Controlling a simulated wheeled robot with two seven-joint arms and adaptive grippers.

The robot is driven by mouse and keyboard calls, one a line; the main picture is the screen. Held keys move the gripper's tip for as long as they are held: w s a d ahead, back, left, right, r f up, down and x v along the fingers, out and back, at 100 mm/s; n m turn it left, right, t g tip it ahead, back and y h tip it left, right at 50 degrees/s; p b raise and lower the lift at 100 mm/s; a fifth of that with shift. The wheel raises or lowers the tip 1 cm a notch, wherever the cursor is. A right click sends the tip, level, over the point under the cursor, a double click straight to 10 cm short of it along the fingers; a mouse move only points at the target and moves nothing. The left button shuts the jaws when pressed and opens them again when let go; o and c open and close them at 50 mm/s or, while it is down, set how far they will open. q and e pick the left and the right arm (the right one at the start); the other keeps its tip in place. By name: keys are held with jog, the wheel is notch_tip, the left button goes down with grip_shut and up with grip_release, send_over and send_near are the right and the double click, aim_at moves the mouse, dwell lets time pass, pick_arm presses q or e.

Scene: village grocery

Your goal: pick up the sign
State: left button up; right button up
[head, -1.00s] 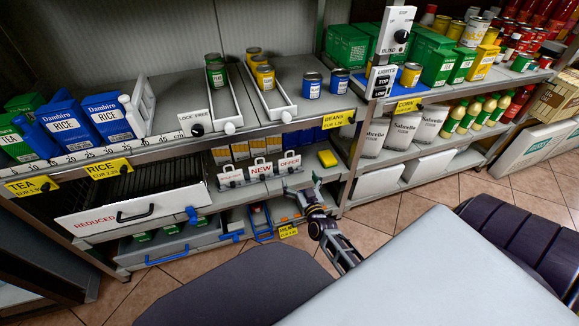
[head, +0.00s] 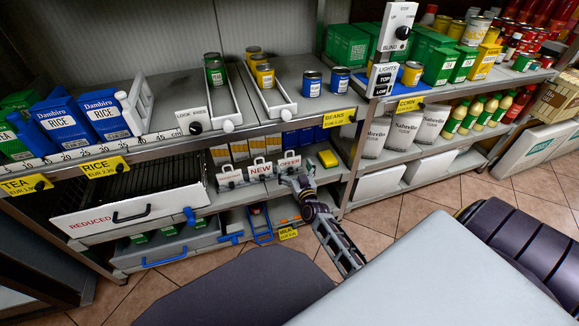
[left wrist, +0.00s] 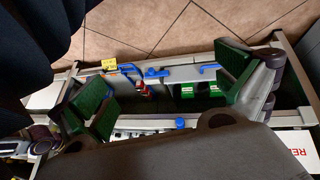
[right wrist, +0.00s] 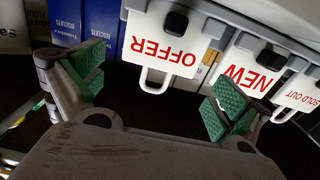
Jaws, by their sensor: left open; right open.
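Three white signs with handle loops hang in a row on the middle shelf front. They are the OFFER sign (head: 289,163), the NEW sign (head: 260,170) and the sold-out sign (head: 230,178). My right gripper (head: 296,182) is open just in front of and below the OFFER sign. In the right wrist view the OFFER sign (right wrist: 165,45) appears upside down, its loop lying between the spread fingers (right wrist: 157,88) in the picture; contact cannot be told. My left gripper (left wrist: 163,90) is open and empty above blue-handled drawers, and does not show in the head view.
The REDUCED drawer (head: 95,222) juts out left of the signs. A small blue-framed item (head: 261,224) stands below. The tiled floor (head: 400,212) is clear to the right.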

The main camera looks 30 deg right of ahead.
aim_at(290, 159)
jog(key=shift+w, duration=0.1)
jog(key=shift+w+d+b, duration=0.1)
jog(key=shift+w+b, duration=0.25)
jog(key=shift+w, duration=0.05)
jog(key=shift+w+d+b, duration=0.15)
jog(key=shift+w+b, duration=0.25)
jog(key=shift+w, duration=0.3)
jog(key=shift+b+x, duration=0.55)
jog(key=shift+x, duration=0.85)
pick_arm(q)
jog(key=shift+n+t+h, duration=0.3)
jog(key=shift+t, duration=0.2)
jog(key=f, duration=0.2)
jog(key=d+f, duration=0.1)
jog(key=f, duration=0.1)
jog(key=shift+w+f, duration=0.15)
jog(key=shift+f, duration=0.25)
pick_arm(e)
jog(key=shift+r, duration=0.15)
jog(key=c, duration=0.8)
jog(key=shift+r, duration=0.1)
